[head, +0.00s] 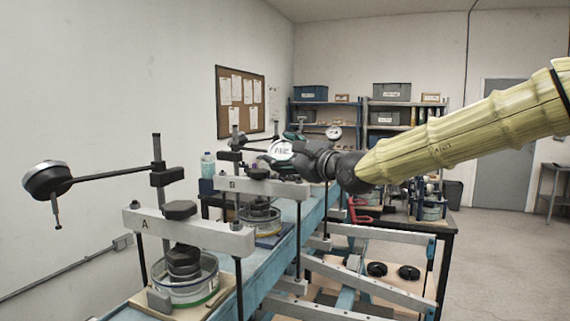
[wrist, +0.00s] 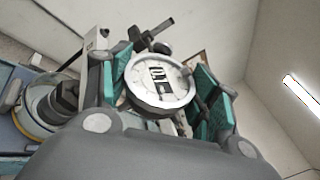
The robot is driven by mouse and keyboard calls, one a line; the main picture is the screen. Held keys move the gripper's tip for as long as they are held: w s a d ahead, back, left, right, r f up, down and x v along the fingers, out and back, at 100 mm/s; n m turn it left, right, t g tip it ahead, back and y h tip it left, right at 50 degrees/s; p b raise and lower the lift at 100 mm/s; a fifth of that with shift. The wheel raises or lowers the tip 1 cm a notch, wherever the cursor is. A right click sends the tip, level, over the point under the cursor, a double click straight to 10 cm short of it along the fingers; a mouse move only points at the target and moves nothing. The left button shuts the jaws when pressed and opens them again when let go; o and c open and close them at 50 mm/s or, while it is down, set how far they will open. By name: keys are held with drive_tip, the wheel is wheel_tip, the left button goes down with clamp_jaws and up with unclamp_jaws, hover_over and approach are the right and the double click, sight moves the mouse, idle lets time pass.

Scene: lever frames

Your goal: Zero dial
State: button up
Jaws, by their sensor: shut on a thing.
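Lever frame A (head: 190,231) stands at the front left. Its black dial gauge (head: 47,180) hangs at the end of a side arm, seen from the back. Lever frame B (head: 260,187) stands behind it on the same bench. My gripper (head: 283,152) is at frame B, shut on a round white-faced dial gauge (head: 281,151). In the wrist view the dial gauge (wrist: 160,80) sits between the two teal-padded fingers, its face towards the camera. The face is too small and blurred to read. A further dial (head: 334,133) shows behind my gripper.
The blue bench (head: 311,228) runs away from me, carrying round sample cells (head: 185,286) under the frames. A bottle (head: 208,164) stands by the wall. Shelves with bins (head: 310,93) are at the back. Black weights (head: 377,269) lie on a lower board. Open floor is at the right.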

drive_tip(key=shift+a+f+m+t+h+b, duration=0.2)
drive_tip(key=shift+m+t+h+b, duration=0.5)
drive_tip(key=shift+b, duration=1.85)
drive_tip(key=shift+d+f+m+t+h+b, duration=0.1)
drive_tip(key=shift+f+m+t+h+b, duration=0.55)
drive_tip(key=shift+b, duration=1.9)
drive_tip(key=shift+r+m+t+b, duration=0.65)
drive_tip(key=shift+t+b, duration=0.1)
drive_tip(key=shift+b, duration=0.3)
drive_tip(key=o, duration=1.1)
drive_tip(key=shift+r, duration=0.1)
drive_tip(key=shift+c, duration=0.2)
